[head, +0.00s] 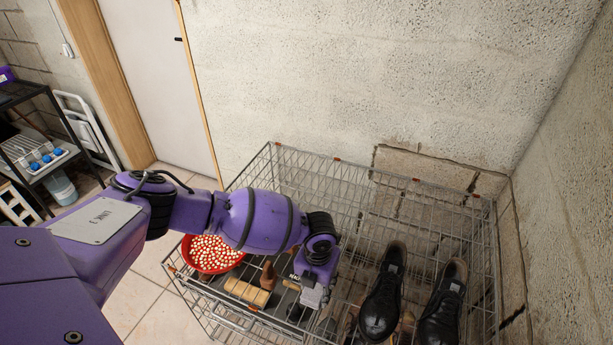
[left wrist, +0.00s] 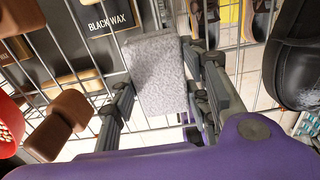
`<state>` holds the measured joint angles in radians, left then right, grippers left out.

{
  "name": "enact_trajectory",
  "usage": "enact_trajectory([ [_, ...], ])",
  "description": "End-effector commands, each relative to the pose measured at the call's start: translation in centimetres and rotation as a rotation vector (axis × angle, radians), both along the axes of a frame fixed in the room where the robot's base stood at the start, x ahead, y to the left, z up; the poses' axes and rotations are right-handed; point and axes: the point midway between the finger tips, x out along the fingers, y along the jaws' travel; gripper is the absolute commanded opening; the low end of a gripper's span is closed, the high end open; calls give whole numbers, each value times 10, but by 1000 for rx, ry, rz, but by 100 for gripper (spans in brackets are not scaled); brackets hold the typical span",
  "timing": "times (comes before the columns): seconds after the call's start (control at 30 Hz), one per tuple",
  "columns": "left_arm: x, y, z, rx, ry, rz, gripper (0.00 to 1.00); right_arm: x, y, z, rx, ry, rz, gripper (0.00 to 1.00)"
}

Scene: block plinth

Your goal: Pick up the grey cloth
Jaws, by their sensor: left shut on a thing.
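The grey cloth (left wrist: 158,72) is a small, light-grey speckled block shape in the left wrist view. It sits between the two dark fingers of my left gripper (left wrist: 163,100), which is shut on it. In the head view my left gripper (head: 312,297) is low over the wire rack, between the red bowl and the black shoes. The cloth is hard to make out there. In the wrist view rack wires show behind the cloth, and I cannot tell whether it still touches anything below. My right gripper is not in view.
The wire rack (head: 335,160) has raised sides. A red bowl (head: 213,269) of pale pieces and a wooden roller-like piece (head: 247,292) lie left of my gripper. Black shoes (head: 383,305) stand close on the right. A dark "BLACK WAX" item (left wrist: 108,24) lies beyond the cloth.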

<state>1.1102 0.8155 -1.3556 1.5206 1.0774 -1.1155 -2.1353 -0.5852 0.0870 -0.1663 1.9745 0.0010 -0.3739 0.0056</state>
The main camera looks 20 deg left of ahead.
Motion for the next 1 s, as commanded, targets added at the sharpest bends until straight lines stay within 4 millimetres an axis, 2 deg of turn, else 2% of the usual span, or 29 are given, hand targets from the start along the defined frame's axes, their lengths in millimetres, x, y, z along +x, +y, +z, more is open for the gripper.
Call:
enact_trajectory([
  [0.17, 1, 0, 7, 0, -2, -1, 17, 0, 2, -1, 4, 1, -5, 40],
  [0.27, 1, -1, 18, -1, -2, -2, 17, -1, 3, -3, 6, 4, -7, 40],
  [0.33, 2, -1, 32, -2, -4, -3, 17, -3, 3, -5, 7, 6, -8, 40],
  [0.6, -51, 8, 98, 0, -8, -5, 17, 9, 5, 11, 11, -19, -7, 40],
  [0.8, -101, 14, 115, 0, -1, -4, 17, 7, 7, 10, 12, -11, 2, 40],
  [1.0, -129, 18, 126, 0, -1, -2, 17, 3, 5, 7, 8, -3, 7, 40],
])
